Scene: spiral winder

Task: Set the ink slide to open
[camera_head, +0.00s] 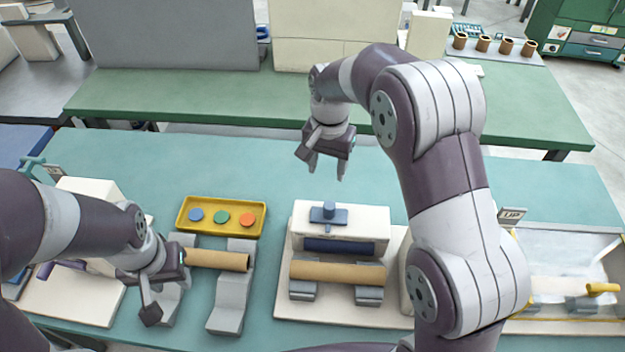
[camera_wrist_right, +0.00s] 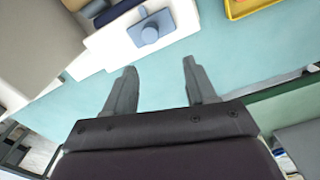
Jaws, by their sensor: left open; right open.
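The ink slide, a blue plate with a round knob (camera_head: 328,212), sits on top of the white printing station (camera_head: 372,222) in the middle of the bench. A dark blue roller (camera_head: 340,246) and a cardboard tube (camera_head: 337,271) lie below it. The slide also shows near the top of the right wrist view (camera_wrist_right: 150,28). My right gripper (camera_head: 326,168) is open and empty, above and behind the station, apart from the slide. My left gripper (camera_head: 166,300) is open beside the left grey cradle, near another tube (camera_head: 218,260). I cannot tell whether the slide is open or closed.
A yellow tray (camera_head: 215,230) with blue, green and orange discs stands left of the station. A sign (camera_head: 512,214) and a yellow-handled unit (camera_head: 602,288) are at the right. My right arm hides the station's right side. The teal bench (camera_head: 240,165) is clear behind.

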